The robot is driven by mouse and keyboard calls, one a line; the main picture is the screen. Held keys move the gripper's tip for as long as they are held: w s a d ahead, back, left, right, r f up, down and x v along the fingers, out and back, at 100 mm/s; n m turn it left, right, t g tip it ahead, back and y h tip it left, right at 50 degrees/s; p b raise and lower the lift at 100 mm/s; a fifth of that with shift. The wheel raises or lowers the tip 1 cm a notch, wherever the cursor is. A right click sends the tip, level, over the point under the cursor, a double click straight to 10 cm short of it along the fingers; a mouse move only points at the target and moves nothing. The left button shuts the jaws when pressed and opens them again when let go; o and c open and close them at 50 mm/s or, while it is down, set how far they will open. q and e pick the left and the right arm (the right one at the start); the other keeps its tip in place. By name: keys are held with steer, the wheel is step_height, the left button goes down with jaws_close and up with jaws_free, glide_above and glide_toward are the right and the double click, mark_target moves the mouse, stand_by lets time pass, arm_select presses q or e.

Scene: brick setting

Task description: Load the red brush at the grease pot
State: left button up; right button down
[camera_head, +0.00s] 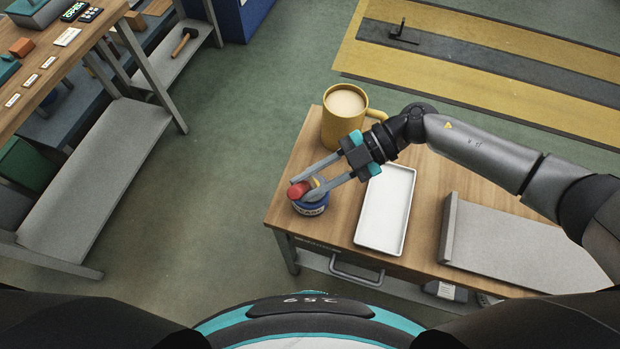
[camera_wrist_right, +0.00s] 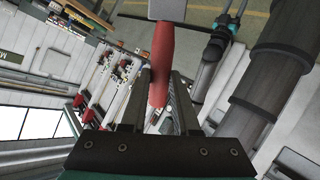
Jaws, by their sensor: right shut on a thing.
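My right gripper (camera_head: 303,188) reaches in from the right and is shut on the red brush (camera_head: 297,190). In the head view only the red end of the brush shows at the fingertips. In the right wrist view the red handle (camera_wrist_right: 163,65) lies between the fingers, with a pale grey block at its far end. The blue grease pot (camera_head: 311,208) stands on the wooden bench near its left corner, just under the fingertips. The fingers and brush cover much of the pot's top, so I cannot tell whether the bristles touch the grease. My left gripper is not in view.
A yellow mug (camera_head: 338,128) with a pale drink stands behind my right gripper. A white tray (camera_head: 385,210) lies to the pot's right, and a grey raised plate (camera_head: 520,243) lies further right. The bench's left edge is close to the pot. Open floor lies left of it.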

mark_target(310, 189)
steer(key=shift+f+b, duration=0.3)
steer(key=shift+f, duration=0.25)
stand_by(1.3)
step_height(310, 189, up, 7)
steer(key=p, duration=0.7)
steer(key=shift+r+p, duration=0.2)
steer(key=shift+p, duration=0.1)
steer(key=shift+f, duration=0.1)
stand_by(0.4)
